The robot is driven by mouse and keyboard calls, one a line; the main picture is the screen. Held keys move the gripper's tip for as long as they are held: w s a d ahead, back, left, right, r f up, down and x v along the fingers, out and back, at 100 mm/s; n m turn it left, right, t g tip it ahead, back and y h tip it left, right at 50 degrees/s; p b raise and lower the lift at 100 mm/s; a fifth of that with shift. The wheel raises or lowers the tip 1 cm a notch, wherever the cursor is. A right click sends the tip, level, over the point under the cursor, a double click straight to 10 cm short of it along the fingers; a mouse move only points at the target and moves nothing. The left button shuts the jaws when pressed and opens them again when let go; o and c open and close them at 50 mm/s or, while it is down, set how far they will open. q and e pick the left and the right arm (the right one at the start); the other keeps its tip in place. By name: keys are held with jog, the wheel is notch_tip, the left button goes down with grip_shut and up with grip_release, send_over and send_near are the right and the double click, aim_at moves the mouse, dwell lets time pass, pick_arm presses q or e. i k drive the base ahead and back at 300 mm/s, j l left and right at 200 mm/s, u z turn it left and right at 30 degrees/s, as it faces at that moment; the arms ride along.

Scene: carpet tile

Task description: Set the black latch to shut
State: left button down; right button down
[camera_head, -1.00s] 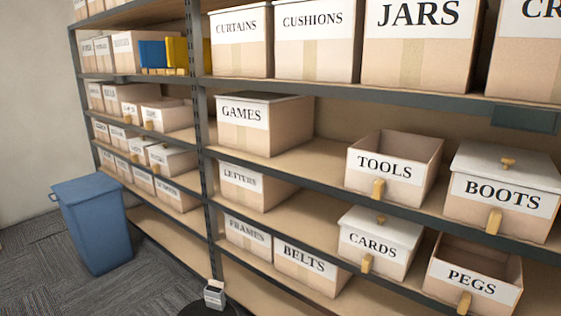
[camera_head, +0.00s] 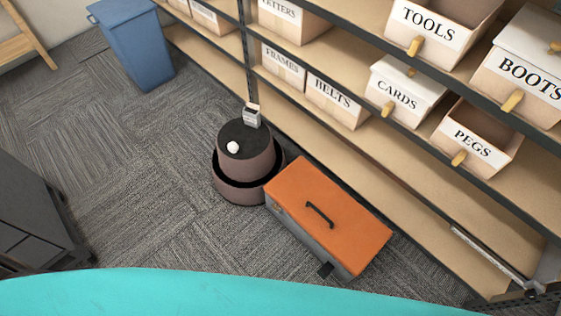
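A toolbox with an orange lid (camera_head: 352,232) and a grey body (camera_head: 300,235) stands on the carpet in front of the shelving. Its lid is down, with a black handle (camera_head: 320,214) on top. A small black latch (camera_head: 325,269) shows low on the toolbox's near long side. It seems to stick out from the side, but it is too small to tell its setting for sure. Neither of my grippers is in view.
A brown round step stool (camera_head: 232,190) stands close to the toolbox's left end, bearing a white ball (camera_head: 232,147) and a small box (camera_head: 252,115). Shelving (camera_head: 400,185) runs behind. A dark cabinet (camera_head: 30,215) is at left, a blue bin (camera_head: 135,45) farther back. Carpet between is clear.

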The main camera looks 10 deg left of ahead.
aim_at(324, 271)
jog(key=k+j+z, duration=0.2)
jog(key=k+z, duration=0.2)
jog(key=k+j+z, duration=0.1)
jog(key=k+z, duration=0.25)
jog(key=k, duration=0.05)
